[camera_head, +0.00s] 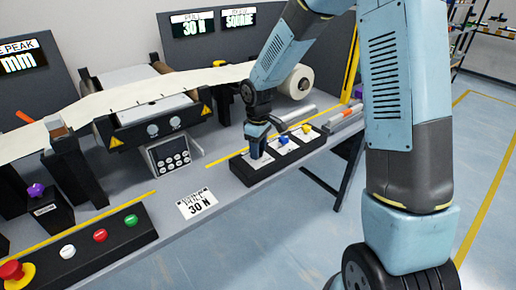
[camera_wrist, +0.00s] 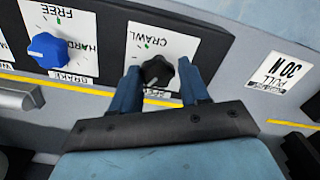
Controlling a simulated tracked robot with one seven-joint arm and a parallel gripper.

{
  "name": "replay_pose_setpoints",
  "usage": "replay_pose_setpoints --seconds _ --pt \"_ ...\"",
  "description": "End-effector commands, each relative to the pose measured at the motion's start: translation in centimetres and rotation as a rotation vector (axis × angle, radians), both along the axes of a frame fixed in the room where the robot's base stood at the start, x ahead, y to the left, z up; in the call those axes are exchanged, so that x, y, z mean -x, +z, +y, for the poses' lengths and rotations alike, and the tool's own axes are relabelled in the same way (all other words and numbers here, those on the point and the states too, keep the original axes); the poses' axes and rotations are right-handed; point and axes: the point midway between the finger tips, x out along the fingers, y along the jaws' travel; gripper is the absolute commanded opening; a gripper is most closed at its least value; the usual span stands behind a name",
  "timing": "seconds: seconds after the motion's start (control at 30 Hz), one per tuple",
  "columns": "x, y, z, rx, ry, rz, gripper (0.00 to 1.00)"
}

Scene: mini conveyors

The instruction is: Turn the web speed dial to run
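The web speed dial is a black lobed knob (camera_wrist: 157,72) on a white plate (camera_wrist: 150,45) in the wrist view. The word CRAWL shows upside down on the plate; its lower label is partly covered. My gripper (camera_wrist: 158,78) has one blue finger on each side of the knob. The fingers are very close to its lobes; I cannot tell whether they press on it. In the head view my gripper (camera_head: 257,150) reaches down to the left end of the black dial box (camera_head: 236,178) and hides the knob there.
A blue knob (camera_wrist: 47,50) marked FREE and HARD sits beside it on the same box; a yellow knob (camera_head: 306,128) is farther along. A card reading 30 N (camera_head: 197,203) lies on the bench. The web roll (camera_head: 298,82) and machine (camera_head: 150,115) stand behind.

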Motion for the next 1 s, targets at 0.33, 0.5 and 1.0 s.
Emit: replay_pose_setpoints --seconds 0.33,0.5,1.0 --pt "-0.1 0.0 -0.1 0.000 -0.002 -0.002 0.64" --pt "-0.2 0.4 -0.2 0.001 -0.003 -0.003 0.64" --pt "-0.2 9.0 -0.1 -0.001 -0.003 -0.006 0.64"
